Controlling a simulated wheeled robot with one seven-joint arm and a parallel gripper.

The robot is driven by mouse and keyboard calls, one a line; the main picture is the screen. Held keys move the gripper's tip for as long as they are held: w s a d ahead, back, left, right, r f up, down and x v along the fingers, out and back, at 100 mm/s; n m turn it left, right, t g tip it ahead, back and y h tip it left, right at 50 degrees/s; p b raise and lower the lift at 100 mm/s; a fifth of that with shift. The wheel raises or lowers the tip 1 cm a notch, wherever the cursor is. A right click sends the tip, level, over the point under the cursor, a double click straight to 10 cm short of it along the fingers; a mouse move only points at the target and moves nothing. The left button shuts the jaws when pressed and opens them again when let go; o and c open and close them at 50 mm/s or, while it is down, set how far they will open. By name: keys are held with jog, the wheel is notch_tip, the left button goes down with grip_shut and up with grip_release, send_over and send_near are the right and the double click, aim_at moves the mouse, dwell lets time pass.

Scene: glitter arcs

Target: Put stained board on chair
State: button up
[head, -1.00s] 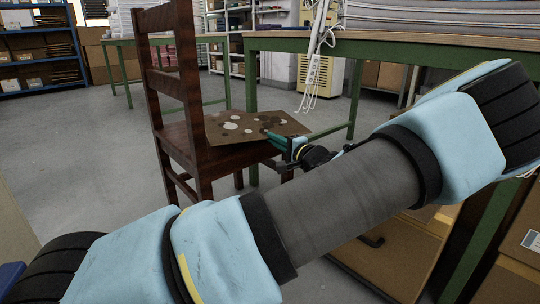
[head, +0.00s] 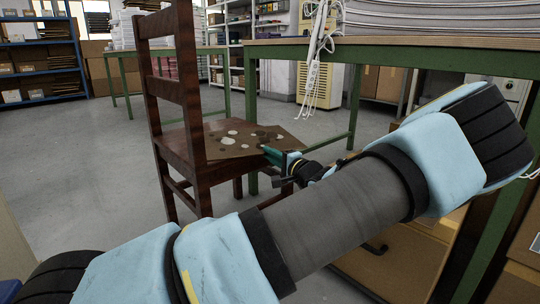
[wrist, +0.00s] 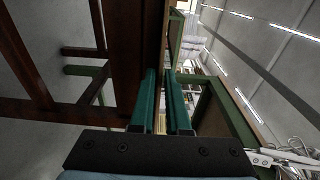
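The stained board (head: 225,141) is a thin brown panel with pale and dark round spots. In the head view it lies nearly flat over the seat of the dark wooden chair (head: 181,95), close to or on the seat. My gripper (head: 277,157) is at the board's right edge, with its teal fingers over that edge. In the wrist view the two fingers (wrist: 164,100) stand a narrow gap apart, and the gripper appears shut on the board edge. The board's underside and its exact contact with the seat are hidden.
A green-framed table (head: 400,48) with stacked sheets stands right of the chair, its leg close behind my gripper. White cables (head: 314,70) hang from it. Cardboard boxes (head: 400,262) are under it. Open grey floor (head: 90,170) lies left of the chair.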

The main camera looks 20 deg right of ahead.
jog(key=shift+o, duration=1.4)
jog(key=p+v, duration=0.6)
jog(key=v, duration=0.6)
jog(key=s+a+f+n+g+y, duration=0.1)
jog(key=a+f+n+g, duration=0.25)
jog(key=a+g, duration=0.6)
jog(key=s+a+f+n+g+y, duration=0.1)
jog(key=a+f+n+g, duration=0.3)
jog(key=a, duration=1.1)
jog(key=s+a+r+n+g+h, duration=0.2)
jog(key=s+a+r+n+h, duration=0.3)
jog(key=s+a+r+h, duration=0.3)
notch_tip(320, 180, up, 3)
jog(key=shift+f+b, duration=0.15)
jog(key=shift+b, duration=0.15)
